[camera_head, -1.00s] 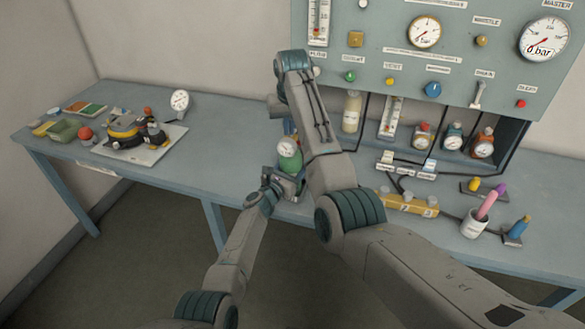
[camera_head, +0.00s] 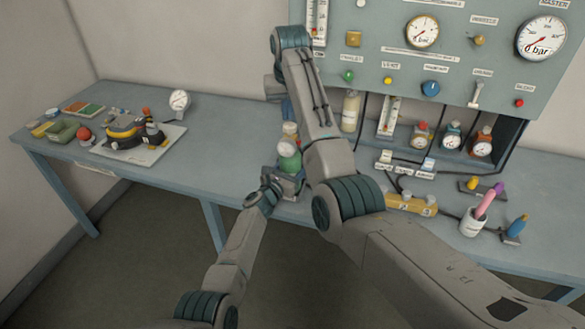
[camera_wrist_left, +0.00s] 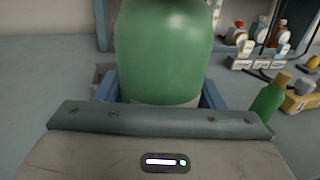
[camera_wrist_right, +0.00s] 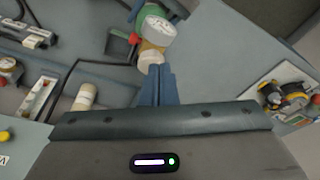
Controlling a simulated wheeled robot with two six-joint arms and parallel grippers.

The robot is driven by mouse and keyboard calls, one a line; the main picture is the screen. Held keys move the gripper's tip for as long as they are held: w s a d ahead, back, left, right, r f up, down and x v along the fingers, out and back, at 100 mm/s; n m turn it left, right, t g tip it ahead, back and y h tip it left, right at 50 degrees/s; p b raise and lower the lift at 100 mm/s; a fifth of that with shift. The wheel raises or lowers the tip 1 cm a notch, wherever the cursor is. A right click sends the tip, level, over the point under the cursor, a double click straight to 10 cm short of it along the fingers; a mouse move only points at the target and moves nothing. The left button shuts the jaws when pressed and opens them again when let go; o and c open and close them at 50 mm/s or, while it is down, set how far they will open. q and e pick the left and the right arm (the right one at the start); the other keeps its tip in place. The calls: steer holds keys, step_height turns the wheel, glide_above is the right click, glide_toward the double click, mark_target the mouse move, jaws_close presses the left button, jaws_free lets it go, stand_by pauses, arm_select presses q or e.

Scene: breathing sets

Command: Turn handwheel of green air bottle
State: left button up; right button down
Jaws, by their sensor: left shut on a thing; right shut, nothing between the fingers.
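The green air bottle (camera_head: 289,163) stands upright at the table's front edge, partly hidden by my right arm in the head view. My left gripper (camera_head: 288,184) is shut around its lower body; in the left wrist view the bottle (camera_wrist_left: 165,50) fills the space between the blue fingers. My right gripper (camera_head: 288,112) is shut and empty above it. In the right wrist view the closed fingertips (camera_wrist_right: 157,70) are at a cream knob (camera_wrist_right: 150,60) on the bottle's top, beside a white gauge (camera_wrist_right: 160,27); I cannot tell whether they touch.
A gauge panel (camera_head: 385,70) stands behind, with a cream bottle (camera_head: 351,112) and small gauged bottles below it. A white board (camera_head: 165,142) with parts lies at the left. The table between is clear.

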steer(key=shift+r, duration=0.4)
steer(key=c, duration=1.7)
jaws_free()
steer(key=o, duration=0.8)
steer(key=shift+w+a+f+m+y, duration=0.3)
steer(key=shift+w+a+m+y, duration=0.1)
steer(key=shift+m+y, duration=0.25)
steer(key=shift+c, duration=0.2)
steer(key=shift+o, duration=0.2)
steer(key=m+y, duration=0.1)
steer(key=w+a+m+y, duration=0.1)
steer(key=y, duration=0.1)
steer(key=shift+a+f+m+t, duration=0.15)
steer(key=shift+m+t, duration=0.1)
steer(key=shift+t, duration=0.05)
steer(key=m+t+y, duration=0.6)
steer(key=m+y, duration=0.5)
steer(key=m, duration=1.2)
glide_toward(290, 125)
steer(key=x, duration=0.6)
steer(key=f+x, duration=0.1)
steer(key=x, duration=0.3)
steer(key=shift+a, duration=0.1)
